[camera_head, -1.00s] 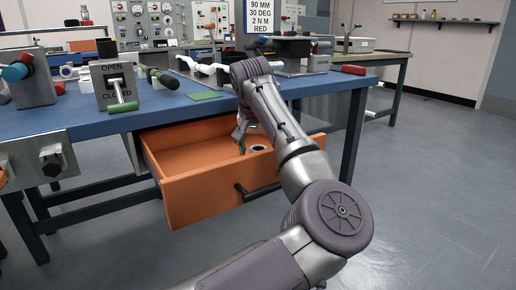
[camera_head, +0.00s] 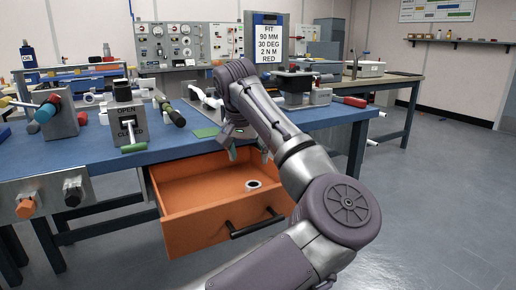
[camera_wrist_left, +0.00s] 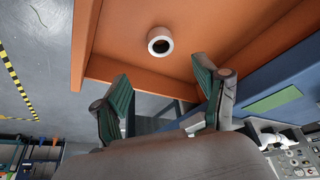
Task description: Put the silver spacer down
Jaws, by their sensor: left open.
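The silver spacer (camera_head: 253,185) is a short pale ring with a dark hole. It rests on the floor of the open orange drawer (camera_head: 193,235), towards the right side. It also shows in the left wrist view (camera_wrist_left: 160,41), apart from the fingers. My left gripper (camera_head: 246,150) is above the drawer, near its back edge and below the bench top, partly hidden by my arm. In the wrist view its two green-padded fingers (camera_wrist_left: 164,92) are spread with nothing between them. My right gripper is not in view.
The blue bench (camera_head: 90,158) overhangs the drawer's back. A green mat (camera_head: 206,132) lies near its front edge. An OPEN/CLOSED lever box (camera_head: 127,122) and a clamp with red and teal parts (camera_head: 55,118) stand at left. The drawer floor around the spacer is clear.

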